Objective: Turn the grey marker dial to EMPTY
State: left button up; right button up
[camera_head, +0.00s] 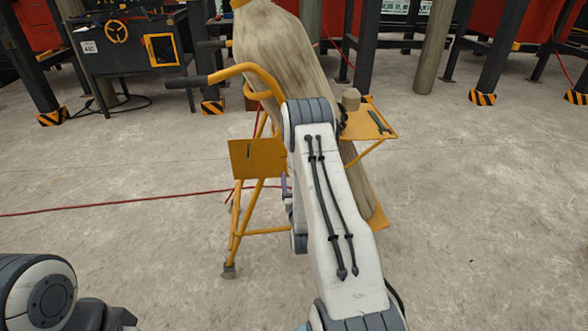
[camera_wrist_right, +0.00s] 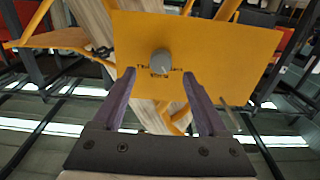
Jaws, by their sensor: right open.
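The grey marker dial (camera_wrist_right: 161,62) is a small round knob on a yellow plate (camera_wrist_right: 225,50) in the right wrist view. Dark lettering sits just below it, too small to read, and I cannot tell where the dial points. My right gripper (camera_wrist_right: 158,75) is open, with its two purple fingers on either side of the dial's line and apart from it. In the head view a bit of purple finger (camera_head: 284,183) shows beside the yellow plate (camera_head: 252,160); my right arm hides the rest. My left gripper is out of view.
The plate belongs to a yellow-framed cart (camera_head: 240,235) carrying a long wrapped bundle (camera_head: 275,50). A side tray (camera_head: 370,122) holds a wrench and a small container. A red cable (camera_head: 110,207) crosses the floor at left. A dark workbench (camera_head: 130,50) stands behind. The foreground floor is clear.

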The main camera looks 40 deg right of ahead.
jog(key=shift+x, duration=2.65)
